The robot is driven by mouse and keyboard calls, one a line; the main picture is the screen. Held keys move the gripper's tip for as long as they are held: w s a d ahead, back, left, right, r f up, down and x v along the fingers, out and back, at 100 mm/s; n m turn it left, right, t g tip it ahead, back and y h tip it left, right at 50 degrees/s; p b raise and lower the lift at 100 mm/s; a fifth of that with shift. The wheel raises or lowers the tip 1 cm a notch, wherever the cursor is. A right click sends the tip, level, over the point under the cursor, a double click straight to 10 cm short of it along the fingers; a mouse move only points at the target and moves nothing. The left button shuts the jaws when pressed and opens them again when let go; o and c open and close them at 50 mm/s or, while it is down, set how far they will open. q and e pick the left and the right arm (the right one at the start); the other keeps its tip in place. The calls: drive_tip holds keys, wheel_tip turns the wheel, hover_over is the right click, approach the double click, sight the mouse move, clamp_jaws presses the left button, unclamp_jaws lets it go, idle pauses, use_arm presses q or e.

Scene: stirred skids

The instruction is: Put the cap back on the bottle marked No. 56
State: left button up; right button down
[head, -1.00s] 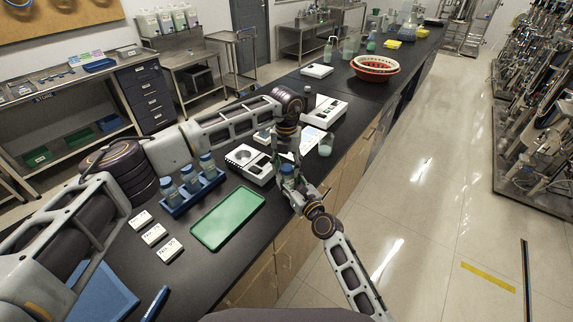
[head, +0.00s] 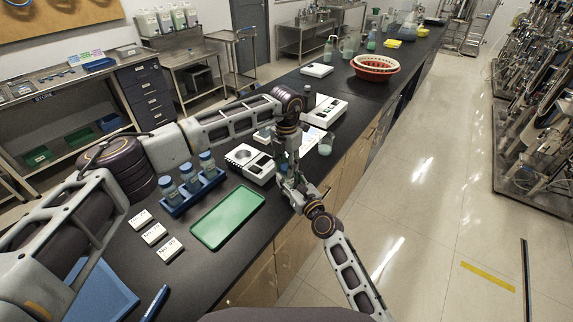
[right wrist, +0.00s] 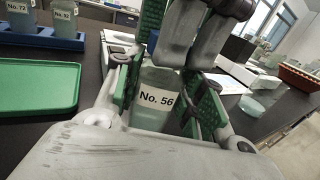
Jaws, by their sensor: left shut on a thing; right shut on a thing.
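The bottle marked No. 56 (right wrist: 146,117) stands upright between the green pads of my right gripper (right wrist: 158,90) in the right wrist view. My right gripper (head: 289,187) is shut on it beside the bench edge in the head view, where the bottle is mostly covered. My left gripper (head: 291,172) is directly above, pointing down.
A blue rack (head: 194,194) with several blue-capped bottles stands to the left. A green tray (head: 228,217) lies in front of it, beside white labelled cards (head: 154,234). A white instrument (head: 250,163) sits close behind the grippers. A beaker (head: 326,145) stands to their right.

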use_arm(q)
drive_tip(key=shift+m, duration=0.5)
drive_tip(key=o, duration=1.2)
wheel_tip(320, 180, up, 12)
use_arm(e)
drive_tip(key=c, duration=0.8)
unclamp_jaws()
drive_tip(key=shift+s, duration=0.1)
drive_tip(key=v, duration=1.2)
